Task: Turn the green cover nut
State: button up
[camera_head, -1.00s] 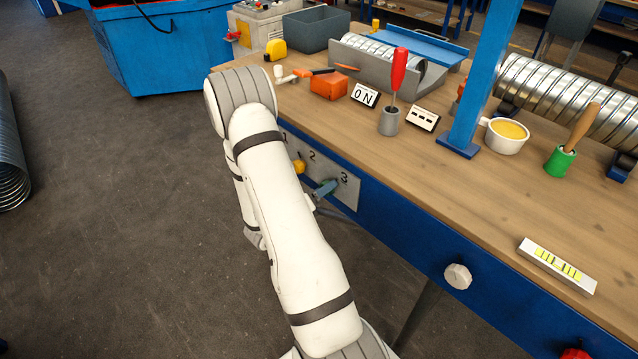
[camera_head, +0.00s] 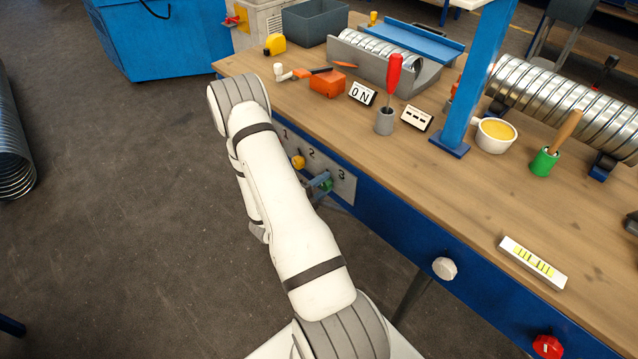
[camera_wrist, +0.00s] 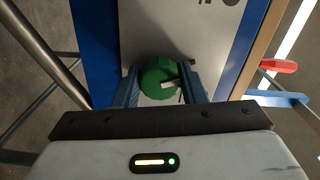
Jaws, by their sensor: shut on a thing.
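The green cover nut (camera_wrist: 158,78) sits on the grey panel on the bench's front side, between my two fingers in the wrist view. In the head view the nut (camera_head: 327,185) is a small green patch below the number 3, partly covered by my fingers. My gripper (camera_wrist: 160,88) is shut on the nut, with one blue finger on each side of it. My gripper (camera_head: 318,182) also shows in the head view at the panel. A pale mark shows on the nut's face.
The panel (camera_head: 345,187) carries the numbers 1, 2 and 3 and a yellow knob (camera_head: 298,162) beside the nut. A white knob (camera_head: 444,268) and a red knob (camera_head: 547,346) sit further right on the bench front.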

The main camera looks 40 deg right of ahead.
jog(key=shift+s+f+n, duration=0.1)
jog(key=shift+s+n, duration=0.15)
jog(key=shift+n, duration=0.35)
jog(key=shift+p, duration=0.3)
jog(key=o, duration=0.7)
jog(key=shift+o, duration=1.4)
jog(key=shift+w, duration=0.1)
jog(key=shift+a, duration=0.3)
jog(key=a+b, duration=0.1)
jog(key=a, duration=0.6)
jog(key=shift+s, duration=0.35)
jog(key=shift+a, duration=0.1)
